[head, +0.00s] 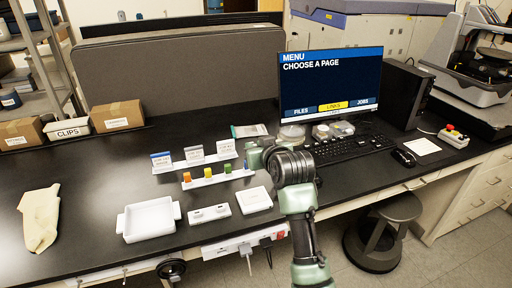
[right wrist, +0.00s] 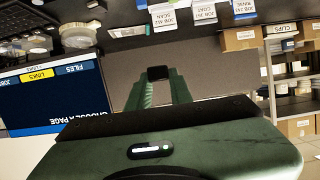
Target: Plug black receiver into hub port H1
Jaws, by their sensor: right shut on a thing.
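My right gripper (right wrist: 160,85) is shut on a small black piece, which I take for the black receiver (right wrist: 158,73), held between its green fingertips in the right wrist view. In the head view my right gripper (head: 252,155) is above the desk beside the coloured sticks, and the receiver is too small to make out there. A low white block with dark slots (head: 209,214) lies on the desk and may be the hub; its port labels cannot be read. A flat white square (head: 253,199) lies to its right. My left gripper is not in view.
Orange, yellow and green sticks stand in a white rack (head: 207,180), with label cards (head: 194,154) behind. A white tray (head: 149,219) and a beige cloth (head: 40,218) lie left. The monitor (head: 330,80), keyboard (head: 350,148) and mouse (head: 404,158) are right. The left desk is mostly clear.

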